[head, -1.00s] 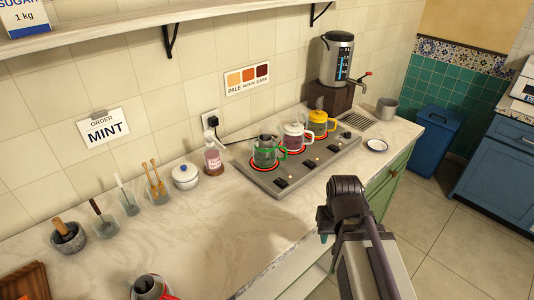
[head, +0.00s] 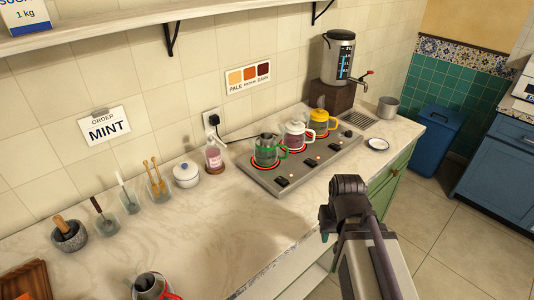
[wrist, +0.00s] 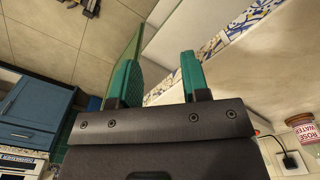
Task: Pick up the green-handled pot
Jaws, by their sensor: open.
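The green-handled pot (head: 265,151) is a grey-tinted pot with a green band and handle. It stands upright on the nearest red-ringed burner of the hot plate (head: 258,176) in the head view. My gripper (wrist: 163,75) shows two teal fingers, open and apart with nothing between them, in the wrist view. My arm is at the lower right of the head view, in front of the counter and apart from the pot. The pot does not show in the wrist view.
A white-handled pot (head: 296,136) and a yellow pot (head: 320,121) stand on the burners close behind. A rose water jar (head: 214,160) and white lidded bowl (head: 186,175) are to the left. A red-handled pot (head: 149,287) is at the front. The counter's middle is clear.

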